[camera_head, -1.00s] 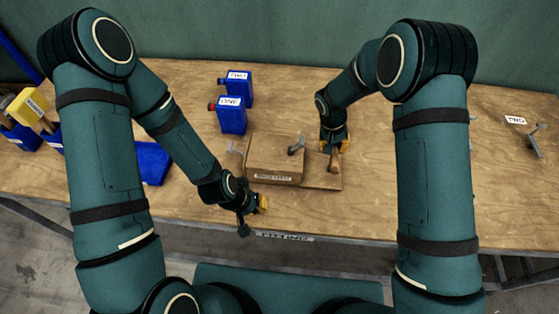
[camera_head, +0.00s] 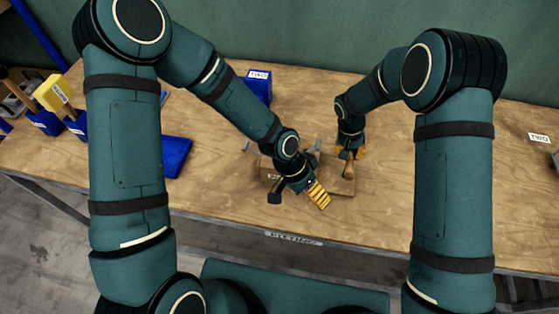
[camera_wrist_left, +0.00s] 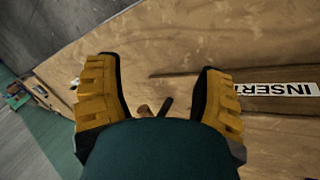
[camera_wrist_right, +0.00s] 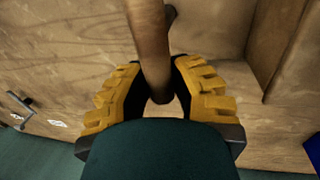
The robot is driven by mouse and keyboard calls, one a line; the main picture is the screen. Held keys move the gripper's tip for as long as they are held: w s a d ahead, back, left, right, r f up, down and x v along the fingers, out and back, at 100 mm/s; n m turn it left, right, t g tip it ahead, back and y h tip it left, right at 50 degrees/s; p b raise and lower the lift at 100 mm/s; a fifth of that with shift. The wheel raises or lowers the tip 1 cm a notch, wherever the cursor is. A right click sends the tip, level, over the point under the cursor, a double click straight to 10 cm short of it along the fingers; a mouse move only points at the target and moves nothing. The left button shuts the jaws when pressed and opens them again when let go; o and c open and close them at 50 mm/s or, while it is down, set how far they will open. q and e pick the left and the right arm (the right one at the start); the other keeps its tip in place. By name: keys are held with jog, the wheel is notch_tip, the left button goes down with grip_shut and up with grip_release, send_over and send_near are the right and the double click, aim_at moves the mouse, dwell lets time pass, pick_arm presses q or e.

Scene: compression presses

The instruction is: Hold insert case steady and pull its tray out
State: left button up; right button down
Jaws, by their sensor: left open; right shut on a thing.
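The wooden insert case (camera_head: 267,174) lies on the table, mostly hidden behind my left arm and gripper. Its INSERT label (camera_wrist_left: 290,90) shows in the left wrist view, to the right of the fingers. A low wooden board (camera_head: 342,187), which looks like the tray, shows at the case's right end with a brown handle (camera_head: 349,169). My right gripper (camera_head: 351,153) is shut on this handle, which also runs between its fingers in the right wrist view (camera_wrist_right: 149,45). My left gripper (camera_head: 318,194) is open and empty over the case's front side.
A labelled blue block (camera_head: 258,88) stands behind the case. A blue bin (camera_head: 175,157) lies to the left, with yellow-and-blue presses (camera_head: 55,92) further left. A grey clamp handle (camera_head: 315,147) stands close to my left gripper. The table right of my right gripper is mostly clear.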

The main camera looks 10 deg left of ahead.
aim_at(245, 143)
pick_arm(q)
jog(key=w+a+r+n, duration=0.1)
jog(key=w+a, duration=0.2)
jog(key=a, duration=0.1)
jog(key=w+a+r+n+y, duration=0.1)
jog(key=w+a, duration=0.2)
jog(key=w+a+r+n+t, duration=0.1)
jog(key=w+a, duration=0.2)
jog(key=a, duration=0.1)
jog(key=shift+w+a+n+y, duration=0.3)
jog(key=shift+w+y, duration=0.1)
jog(key=w+a+r+n+y, duration=0.1)
jog(key=w+a+r+n, duration=0.3)
jog(key=a, duration=0.8)
jog(key=shift+m, duration=0.3)
jog(key=shift+w+x, duration=0.2)
jog(key=shift+x, duration=1.55)
jog(key=shift+w+x, duration=0.2)
jog(key=shift+x, duration=1.6)
jog(key=shift+w+x, duration=0.25)
jog(key=shift+x, duration=1.5)
grip_shut()
